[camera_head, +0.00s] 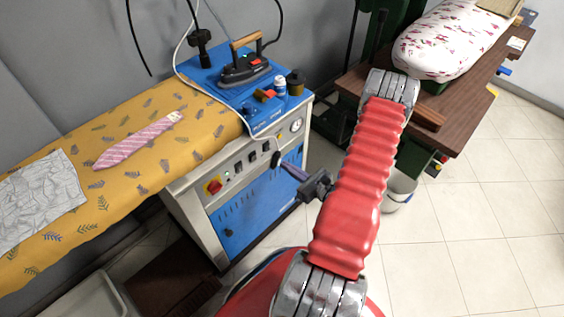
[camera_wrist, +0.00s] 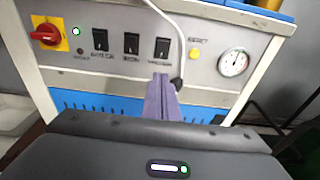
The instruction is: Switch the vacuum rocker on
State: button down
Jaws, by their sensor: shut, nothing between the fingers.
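The control panel on the front of the ironing machine carries three black rocker switches in a row. In the wrist view the right-hand rocker (camera_wrist: 162,48) has a blurred label under it that seems to read vacuum. The middle rocker (camera_wrist: 131,43) and left rocker (camera_wrist: 100,39) stand beside it. My gripper (camera_wrist: 161,77) is shut and empty, its purple-grey fingertips just below the right-hand rocker in the picture. I cannot tell whether they touch the panel. In the head view my gripper (camera_head: 284,166) points at the panel's right part. The rocker's on or off position is unclear.
A red rotary knob (camera_wrist: 46,34) on a yellow plate, a lit green lamp (camera_wrist: 76,31), a yellow reset button (camera_wrist: 194,54) and a round gauge (camera_wrist: 233,62) share the panel. A cable end hangs right of my fingers. An iron (camera_head: 243,68) stands on top.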

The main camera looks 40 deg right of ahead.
jog(key=s, duration=0.6)
jog(key=shift+s+d+f, duration=0.15)
jog(key=shift+s+f, duration=0.2)
jog(key=shift+f, duration=0.1)
